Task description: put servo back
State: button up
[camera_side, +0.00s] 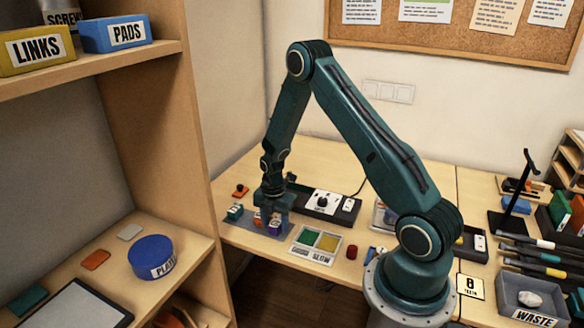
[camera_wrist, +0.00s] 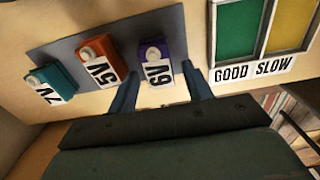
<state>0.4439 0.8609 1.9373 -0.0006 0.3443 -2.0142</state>
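Three small servos stand in a row on a grey mat (camera_wrist: 62,38): a teal one (camera_wrist: 50,78), an orange one (camera_wrist: 98,57) and a purple one (camera_wrist: 154,52), each with a white voltage label. In the side view the teal servo (camera_side: 235,212) is at the left and the purple one (camera_side: 275,228) at the right, partly under my gripper (camera_side: 272,207). In the wrist view my gripper (camera_wrist: 161,70) is open, pointing at the purple servo. Its fingers are on either side of that servo, with a visible gap on the right. Whether the left finger touches it is unclear.
A panel with green and yellow fields marked GOOD and SLOW (camera_side: 317,243) lies right of the mat. A black-and-white tester box (camera_side: 328,206) with a knob stands behind it. A small orange-red part (camera_side: 240,191) lies behind the mat. A wooden shelf (camera_side: 150,130) rises at the left.

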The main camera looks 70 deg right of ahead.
aim_at(274, 224)
jog(key=shift+r, duration=0.15)
notch_tip(274, 224, up, 12)
dwell(0.9)
dwell(0.5)
